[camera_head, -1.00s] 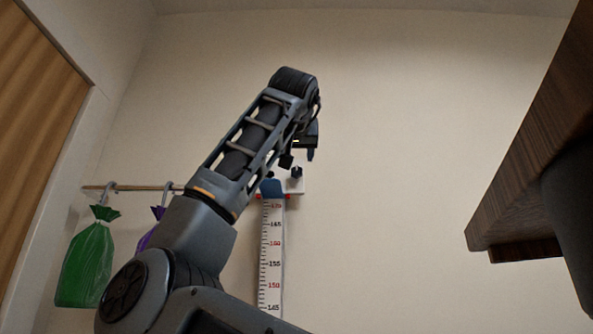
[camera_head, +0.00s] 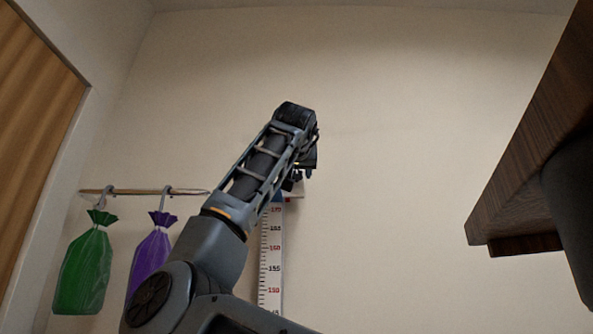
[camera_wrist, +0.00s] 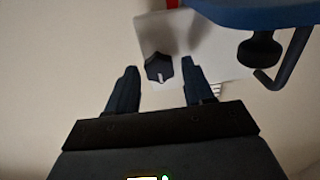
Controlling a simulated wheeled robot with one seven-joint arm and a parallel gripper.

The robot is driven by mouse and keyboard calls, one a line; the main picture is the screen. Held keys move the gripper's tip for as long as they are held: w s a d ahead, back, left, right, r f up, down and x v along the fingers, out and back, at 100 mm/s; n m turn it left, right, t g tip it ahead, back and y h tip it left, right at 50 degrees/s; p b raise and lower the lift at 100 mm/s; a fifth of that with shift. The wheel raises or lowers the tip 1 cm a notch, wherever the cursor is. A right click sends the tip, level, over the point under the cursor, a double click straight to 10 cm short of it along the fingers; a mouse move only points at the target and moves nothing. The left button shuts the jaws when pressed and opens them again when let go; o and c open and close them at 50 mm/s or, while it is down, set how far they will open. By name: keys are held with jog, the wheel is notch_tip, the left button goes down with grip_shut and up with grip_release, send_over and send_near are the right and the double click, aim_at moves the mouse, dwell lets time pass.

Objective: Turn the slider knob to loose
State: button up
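In the wrist view a dark faceted knob (camera_wrist: 158,68) with a pale pointer mark sits on a white slider plate (camera_wrist: 205,62). My gripper (camera_wrist: 160,88) is open. Its two fingers stand apart on either side of the knob's near end, and I see no clear contact. In the head view my gripper (camera_head: 303,175) is in front of the slider at the top of a height ruler (camera_head: 270,260). There my arm hides the knob, and only a white edge of the plate (camera_head: 294,197) shows.
A blue piece (camera_wrist: 235,15) with a second black knob (camera_wrist: 260,50) and a dark hook (camera_wrist: 285,72) lies right of the fingers. Green (camera_head: 83,268) and purple (camera_head: 152,255) bags hang from a rail at left. A wooden shelf (camera_head: 530,150) juts in at right.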

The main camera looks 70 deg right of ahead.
jog(key=c, duration=0.9)
jog(key=shift+n, duration=0.4)
jog(key=n, duration=0.3)
jog(key=shift+n+b, duration=0.3)
jog(key=shift+b, duration=0.05)
jog(key=n, duration=0.4)
jog(key=shift+w+f+b, duration=0.1)
jog(key=shift+b, duration=0.2)
jog(key=n, duration=0.5)
jog(key=shift+b, duration=0.3)
jog(key=shift+a+n+b, duration=0.1)
jog(key=shift+n+b, duration=0.2)
jog(key=shift+n, duration=2)
jog(key=shift+w, duration=0.1)
